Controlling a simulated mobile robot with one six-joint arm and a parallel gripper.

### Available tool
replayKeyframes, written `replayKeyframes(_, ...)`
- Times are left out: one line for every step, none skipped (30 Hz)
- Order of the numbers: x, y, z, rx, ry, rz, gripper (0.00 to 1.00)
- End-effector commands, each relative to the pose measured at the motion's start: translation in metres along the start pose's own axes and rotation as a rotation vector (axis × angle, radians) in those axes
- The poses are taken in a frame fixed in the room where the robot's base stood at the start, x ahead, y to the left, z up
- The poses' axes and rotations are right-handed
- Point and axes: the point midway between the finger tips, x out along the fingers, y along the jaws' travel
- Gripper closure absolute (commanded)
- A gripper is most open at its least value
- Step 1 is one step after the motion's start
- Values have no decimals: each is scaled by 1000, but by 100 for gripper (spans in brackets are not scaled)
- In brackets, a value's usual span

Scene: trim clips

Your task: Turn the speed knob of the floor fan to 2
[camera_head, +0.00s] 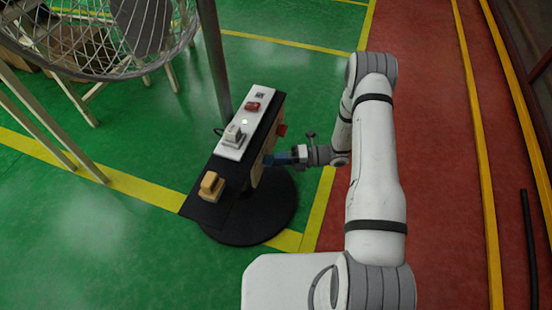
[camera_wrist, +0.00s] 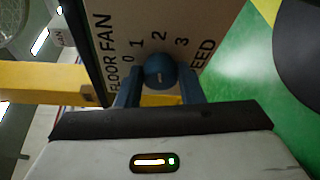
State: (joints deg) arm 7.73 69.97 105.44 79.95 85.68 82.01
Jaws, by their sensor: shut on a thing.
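The speed knob (camera_wrist: 160,77) is round and dark blue, on a tan panel (camera_wrist: 150,25) lettered FLOOR FAN with the numbers 0, 1, 2 and 3 in an arc above it. My gripper (camera_wrist: 160,88) has one blue finger on each side of the knob and is shut on it. A small pale mark shows on the knob's face, but I cannot tell which number the knob points to. In the head view my gripper (camera_head: 272,159) reaches the side of the black stand from the right. The knob cannot be made out there.
A grey post (camera_head: 215,60) and a large wire cage (camera_head: 90,65) stand behind.

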Motion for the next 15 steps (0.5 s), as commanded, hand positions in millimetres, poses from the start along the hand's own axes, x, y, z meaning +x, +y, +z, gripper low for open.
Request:
replayKeyframes(2, 0, -1, 15, 3, 7, 88)
replayKeyframes(2, 0, -1, 23, 3, 10, 88)
replayKeyframes(2, 0, 0, 31, 3, 14, 88)
replayKeyframes(2, 0, 0, 37, 3, 16, 88)
replayKeyframes(2, 0, 0, 41, 3, 18, 88)
replayKeyframes(2, 0, 0, 47, 3, 21, 89)
replayKeyframes(2, 0, 0, 51, 3, 22, 89)
replayKeyframes(2, 0, 0, 53, 3, 23, 89)
replayKeyframes(2, 0, 0, 55, 3, 24, 89)
replayKeyframes(2, 0, 0, 57, 3, 25, 89)
replayKeyframes(2, 0, 0, 57, 3, 25, 89)
replayKeyframes(2, 0, 0, 58, 3, 25, 89)
replayKeyframes(2, 0, 0, 58, 3, 25, 89)
replayKeyframes(2, 0, 0, 58, 3, 25, 89)
replayKeyframes(2, 0, 0, 58, 3, 25, 89)
